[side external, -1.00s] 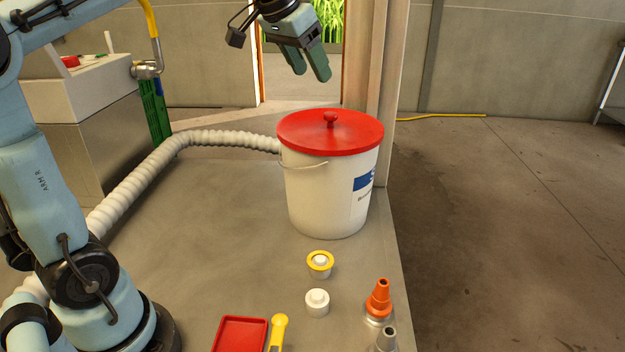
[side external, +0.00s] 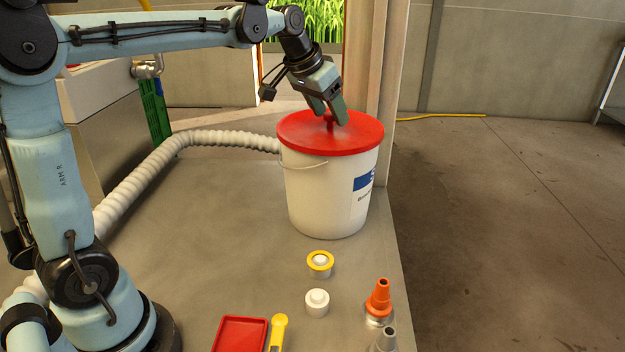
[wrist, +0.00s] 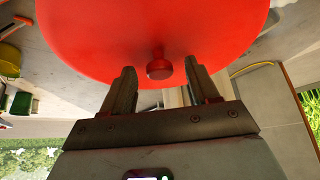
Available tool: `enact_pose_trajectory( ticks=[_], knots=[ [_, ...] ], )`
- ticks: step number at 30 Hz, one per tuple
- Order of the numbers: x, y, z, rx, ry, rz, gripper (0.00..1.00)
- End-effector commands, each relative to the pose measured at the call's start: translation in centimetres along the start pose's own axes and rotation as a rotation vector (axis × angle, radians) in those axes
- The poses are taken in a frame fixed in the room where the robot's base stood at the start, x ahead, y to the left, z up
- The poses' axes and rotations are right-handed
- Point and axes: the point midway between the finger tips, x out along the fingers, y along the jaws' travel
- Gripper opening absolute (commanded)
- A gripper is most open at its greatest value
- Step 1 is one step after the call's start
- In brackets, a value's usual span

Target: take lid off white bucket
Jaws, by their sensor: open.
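The white bucket (side external: 318,195) stands upright on the grey surface, with a thin wire handle and a blue label. Its red lid (side external: 355,138) sits on top, and the lid fills much of the wrist view (wrist: 110,40). Whether a finger touches the knob or lid I cannot tell.
A ribbed white hose (side external: 150,170) runs behind the bucket's left. In front are a yellow-rimmed white piece (side external: 320,262), a white cap (side external: 317,302), an orange nozzle (side external: 378,298), a grey nozzle (side external: 385,340) and a red tray (side external: 240,335). A post (side external: 380,60) stands close behind the bucket.

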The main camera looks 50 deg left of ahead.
Motion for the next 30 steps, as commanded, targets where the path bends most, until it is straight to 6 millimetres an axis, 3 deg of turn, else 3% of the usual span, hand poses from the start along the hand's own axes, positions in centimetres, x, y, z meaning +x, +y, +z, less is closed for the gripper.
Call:
enact_pose_trajectory(
  ticks=[6, 17, 30],
  knots=[
    [0.03, 0.00, 0.00, 0.000, 0.000, 0.000, 0.57],
    [0.00, 0.00, 0.00, 0.000, 0.000, 0.000, 0.01],
    [-0.55, -0.01, -0.33, 0.000, 0.000, 0.000, 0.00]
  ],
)
